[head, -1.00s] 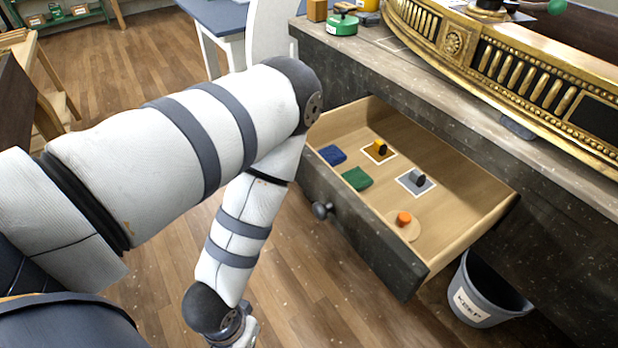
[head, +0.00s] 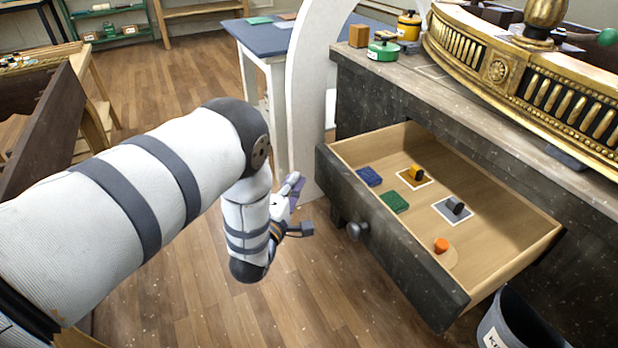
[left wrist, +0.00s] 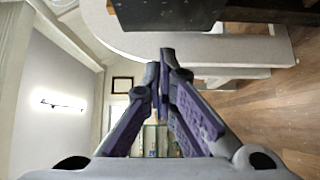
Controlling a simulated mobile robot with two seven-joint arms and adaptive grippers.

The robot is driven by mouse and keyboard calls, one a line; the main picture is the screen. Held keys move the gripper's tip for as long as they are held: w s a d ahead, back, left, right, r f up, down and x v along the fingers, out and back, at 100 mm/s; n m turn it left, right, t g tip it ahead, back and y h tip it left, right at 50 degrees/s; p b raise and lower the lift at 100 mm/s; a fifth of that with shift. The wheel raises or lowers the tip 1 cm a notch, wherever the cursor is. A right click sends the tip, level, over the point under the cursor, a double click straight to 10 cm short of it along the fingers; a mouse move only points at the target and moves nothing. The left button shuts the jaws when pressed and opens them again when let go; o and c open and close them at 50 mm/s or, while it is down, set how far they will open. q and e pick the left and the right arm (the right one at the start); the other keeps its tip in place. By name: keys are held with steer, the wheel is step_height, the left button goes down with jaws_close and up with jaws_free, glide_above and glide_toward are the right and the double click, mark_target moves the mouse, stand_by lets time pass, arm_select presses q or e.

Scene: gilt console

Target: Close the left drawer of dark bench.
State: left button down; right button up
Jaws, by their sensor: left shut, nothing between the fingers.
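The dark bench (head: 350,92) has a drawer (head: 375,232) pulled well out, with a dark front and a round dark knob (head: 357,231). The drawer has a light wood inside and holds blue and green pieces, a yellow-and-black piece, a grey piece and an orange one. My left gripper (head: 296,184) is left of the drawer front, apart from it and the knob. In the left wrist view its purple-padded fingers (left wrist: 166,65) meet at the tips with nothing between them. A dark slab, perhaps the drawer front, crosses the top of that view. My right gripper is not in view.
A gilt carved console piece (head: 520,80) lies on the bench top beside a green tin (head: 384,48) and a yellow container (head: 408,26). A white curved panel (head: 305,90) stands behind my left gripper. A grey bin (head: 510,325) stands below the drawer's right end.

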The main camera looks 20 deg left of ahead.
arm_select(q)
steer(key=shift+w+d, duration=1.25)
steer(key=shift+w, duration=0.3)
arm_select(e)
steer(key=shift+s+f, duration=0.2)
arm_select(q)
steer(key=shift+w, duration=0.1)
